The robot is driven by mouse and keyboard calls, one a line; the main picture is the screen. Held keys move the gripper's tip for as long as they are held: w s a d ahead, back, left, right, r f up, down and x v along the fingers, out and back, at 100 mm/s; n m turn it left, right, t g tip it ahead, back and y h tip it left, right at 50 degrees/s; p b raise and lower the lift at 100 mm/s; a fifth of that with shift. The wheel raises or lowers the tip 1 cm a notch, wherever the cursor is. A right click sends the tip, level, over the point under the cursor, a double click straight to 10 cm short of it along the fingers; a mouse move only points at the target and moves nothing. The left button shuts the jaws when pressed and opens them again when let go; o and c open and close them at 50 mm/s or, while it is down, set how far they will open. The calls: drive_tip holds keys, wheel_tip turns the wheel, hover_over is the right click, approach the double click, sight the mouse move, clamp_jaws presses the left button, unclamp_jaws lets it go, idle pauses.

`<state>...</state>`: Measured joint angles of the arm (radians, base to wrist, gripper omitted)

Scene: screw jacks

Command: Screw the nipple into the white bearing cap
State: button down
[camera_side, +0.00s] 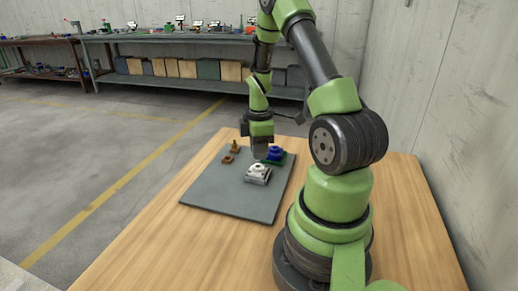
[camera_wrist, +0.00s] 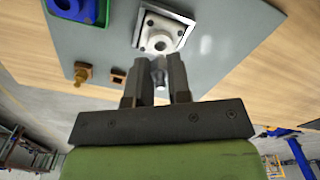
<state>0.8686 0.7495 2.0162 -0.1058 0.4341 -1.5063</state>
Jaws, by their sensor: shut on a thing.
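The white bearing cap (camera_side: 258,173) sits on the grey mat, its round raised boss and centre hole facing up. In the wrist view the cap (camera_wrist: 149,36) lies just beyond my fingertips, with a silvery square flange around the boss. My gripper (camera_side: 260,153) points down behind the cap in the side view. In the wrist view my gripper (camera_wrist: 160,68) is shut on a small silvery nipple (camera_wrist: 160,76), which shows between the fingers. The nipple appears apart from the hole, but the height gap cannot be told. In the side view the nipple cannot be made out.
A blue part on a green base (camera_side: 277,155) stands close to the right of my gripper. Two small brown-brass pieces (camera_side: 228,158) lie on the mat's left side. The grey mat (camera_side: 215,192) is clear at the front left.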

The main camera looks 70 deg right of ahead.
drive_tip(key=shift+f, duration=1.1)
drive_tip(key=m, duration=1.7)
drive_tip(key=shift+m, duration=0.4)
drive_tip(key=m, duration=0.6)
drive_tip(key=shift+d, duration=0.1)
drive_tip(key=c, duration=1.2)
unclamp_jaws()
drive_tip(key=shift+f, duration=0.1)
